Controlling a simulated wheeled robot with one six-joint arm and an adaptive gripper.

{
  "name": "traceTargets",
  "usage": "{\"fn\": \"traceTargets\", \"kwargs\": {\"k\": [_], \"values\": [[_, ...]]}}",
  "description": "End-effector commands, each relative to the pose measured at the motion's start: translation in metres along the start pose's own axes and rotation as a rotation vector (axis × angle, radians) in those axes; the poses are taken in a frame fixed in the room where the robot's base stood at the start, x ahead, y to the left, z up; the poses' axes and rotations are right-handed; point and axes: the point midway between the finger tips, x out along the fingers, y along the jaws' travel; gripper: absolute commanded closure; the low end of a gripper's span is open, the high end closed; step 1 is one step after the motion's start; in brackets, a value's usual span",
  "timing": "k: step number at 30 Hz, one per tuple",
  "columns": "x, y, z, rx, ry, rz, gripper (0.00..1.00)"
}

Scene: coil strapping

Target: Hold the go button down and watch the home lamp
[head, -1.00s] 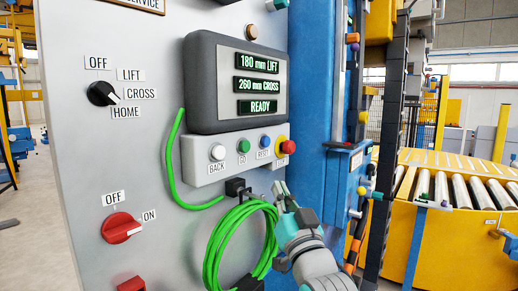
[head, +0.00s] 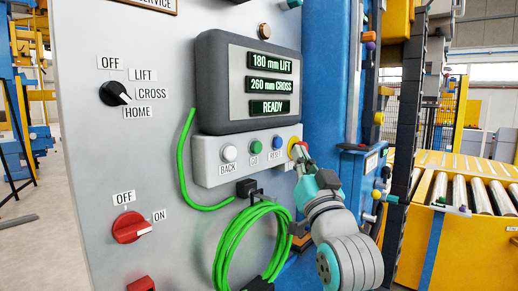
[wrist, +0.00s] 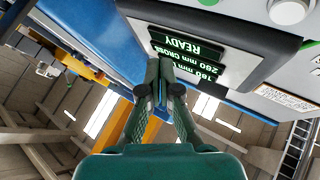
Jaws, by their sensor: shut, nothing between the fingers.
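The green GO button (head: 255,147) sits on the pale button strip, between the white BACK button (head: 229,153) and the blue RESET button (head: 277,143). My gripper (head: 299,151) is shut and empty. Its tips are at the strip's right end, right of the GO button, overlapping the yellow-and-red button (head: 292,143) in the picture; I cannot tell if they touch it. The shut fingers also show in the wrist view (wrist: 166,78). A small brownish round fitting (head: 264,31) sits above the display; I cannot tell whether it is the home lamp. No lamp is labelled HOME.
The display (head: 269,85) reads 180 mm LIFT, 260 mm CROSS and READY. The black selector (head: 114,93) points between CROSS and HOME. The red switch (head: 130,228) points towards ON. A coiled green cable (head: 232,250) hangs below the strip. A yellow roller conveyor (head: 470,230) stands right.

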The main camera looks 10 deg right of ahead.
Motion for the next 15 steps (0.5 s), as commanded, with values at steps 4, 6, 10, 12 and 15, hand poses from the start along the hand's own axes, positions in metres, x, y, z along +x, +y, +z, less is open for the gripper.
{"fn": "traceTargets", "kwargs": {"k": [4, 6, 10, 12, 15], "values": [[0.012, -0.01, 0.009, 0.0, -0.002, -0.001, 1.0], [0.019, -0.014, 0.014, 0.0, -0.002, -0.002, 1.0], [0.03, -0.023, 0.022, 0.001, -0.002, -0.002, 1.0], [0.036, -0.027, 0.027, 0.0, -0.002, -0.001, 1.0], [0.043, -0.032, 0.032, 0.001, -0.001, -0.001, 1.0]]}}
